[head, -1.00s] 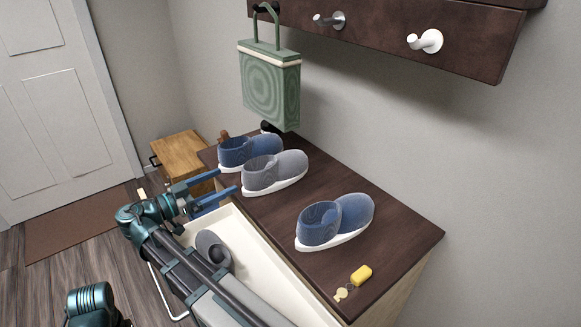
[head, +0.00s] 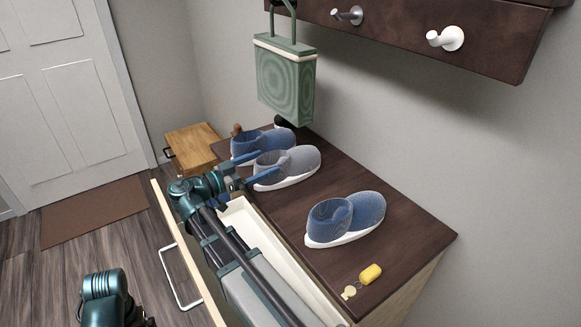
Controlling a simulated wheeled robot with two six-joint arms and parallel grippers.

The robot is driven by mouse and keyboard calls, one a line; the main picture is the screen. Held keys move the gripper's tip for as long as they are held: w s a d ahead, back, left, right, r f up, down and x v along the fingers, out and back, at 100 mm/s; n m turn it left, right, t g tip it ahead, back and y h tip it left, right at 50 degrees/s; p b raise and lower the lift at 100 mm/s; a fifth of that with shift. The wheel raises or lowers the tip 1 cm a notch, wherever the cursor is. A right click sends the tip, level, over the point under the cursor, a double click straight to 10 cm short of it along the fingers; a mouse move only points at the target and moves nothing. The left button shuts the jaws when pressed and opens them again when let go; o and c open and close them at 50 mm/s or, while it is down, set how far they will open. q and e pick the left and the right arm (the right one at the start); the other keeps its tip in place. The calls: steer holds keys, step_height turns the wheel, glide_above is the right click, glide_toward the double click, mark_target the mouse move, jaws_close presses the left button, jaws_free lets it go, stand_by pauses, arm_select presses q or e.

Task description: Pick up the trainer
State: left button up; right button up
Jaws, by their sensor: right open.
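Three trainers stand in a row on the dark cabinet top (head: 285,212). A blue trainer (head: 278,140) is at the back, a grey trainer (head: 302,160) just in front of it, and another blue trainer (head: 366,208) apart, nearer the front. My right gripper (head: 269,165) is open, its blue fingers level with the heel end of the grey trainer. One finger shows between the back blue and grey trainers, the other at the grey trainer's near side. Contact cannot be told. My left gripper is out of view.
My right arm crosses above an open cream drawer (head: 238,212) and hides much of it. Yellow-tagged keys (head: 370,273) lie near the cabinet's front. A green bag (head: 285,78) hangs from the wall rack above the back end. A wooden stool-like unit (head: 192,144) stands behind.

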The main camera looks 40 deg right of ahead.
mark_target(277, 155)
steer(key=shift+d, duration=0.1)
steer(key=d, duration=0.5)
steer(key=shift+s+f, duration=0.2)
steer(key=shift+s, duration=0.1)
steer(key=c, duration=1.4)
steer(key=shift+r, duration=0.15)
steer(key=shift+r+p, duration=0.5)
steer(key=shift+r, duration=0.05)
step_height(277, 155, up, 3)
steer(key=p, duration=0.3)
steer(key=shift+a, duration=0.15)
steer(key=a, duration=0.6)
steer(key=w+a, duration=0.1)
steer(key=a, duration=1)
steer(key=shift+w+a+f+b, duration=0.3)
steer(key=shift+a+f+b, duration=0.1)
